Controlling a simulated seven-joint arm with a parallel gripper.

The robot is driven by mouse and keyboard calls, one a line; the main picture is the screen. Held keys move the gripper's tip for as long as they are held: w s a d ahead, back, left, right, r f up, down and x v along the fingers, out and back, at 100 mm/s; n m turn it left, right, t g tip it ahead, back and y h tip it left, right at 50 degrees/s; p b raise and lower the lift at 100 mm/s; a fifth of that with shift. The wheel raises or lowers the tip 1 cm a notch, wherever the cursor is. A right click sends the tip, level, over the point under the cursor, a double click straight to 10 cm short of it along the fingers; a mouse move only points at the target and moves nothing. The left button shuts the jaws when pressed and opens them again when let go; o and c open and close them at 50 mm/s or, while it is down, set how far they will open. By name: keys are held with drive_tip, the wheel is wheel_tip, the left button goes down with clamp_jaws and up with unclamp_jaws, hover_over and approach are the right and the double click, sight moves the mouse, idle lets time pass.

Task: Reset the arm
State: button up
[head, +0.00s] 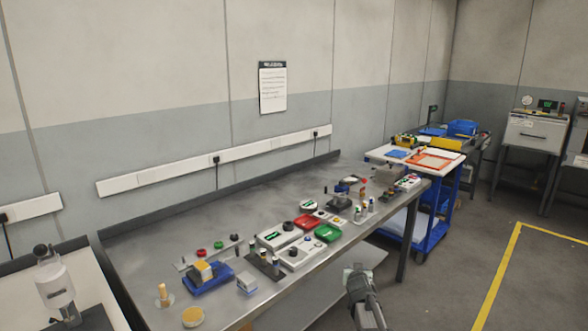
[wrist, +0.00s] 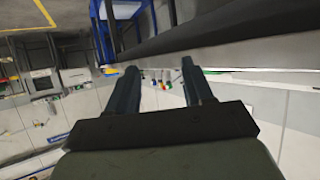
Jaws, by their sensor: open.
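My gripper (wrist: 160,80) shows in the wrist view with its two dark fingers apart and nothing between them. The wrist picture is turned over, with the floor at the top and the wall below. In the head view my arm (head: 366,295) rises at the bottom, right of centre, in front of the bench's front edge. Its fingertips cannot be made out there. It appears apart from the things on the bench.
A microscope-like device (head: 55,280) is at left. Floor at right is clear.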

drive_tip(key=s+d+f+g+h, duration=0.25)
drive_tip(key=s+d+f, duration=0.35)
drive_tip(key=d+f, duration=0.35)
drive_tip(key=s+a+f+g+y, duration=0.1)
drive_tip(key=s+a+f+g, duration=0.2)
drive_tip(key=s+f, duration=0.6)
drive_tip(key=s+a+f+g+y, duration=0.1)
drive_tip(key=s+a+f+g, duration=0.15)
drive_tip(key=s+f, duration=0.6)
drive_tip(key=s+a+f+g+y, duration=0.1)
drive_tip(key=s+a+f+g, duration=0.2)
drive_tip(key=s, duration=1)
drive_tip(key=s+a+f+n+g, duration=0.1)
drive_tip(key=s+a+f+g, duration=0.2)
drive_tip(key=s, duration=0.9)
drive_tip(key=s+a+f+g+y, duration=0.1)
drive_tip(key=s+a+f+g, duration=0.2)
drive_tip(key=s, duration=1)
wheel_tip(320, 180, down, 2)
drive_tip(key=shift+s+n+g+y, duration=0.3)
drive_tip(key=shift+g+y, duration=0.05)
drive_tip(key=shift+g, duration=0.75)
drive_tip(key=shift+a, duration=0.1)
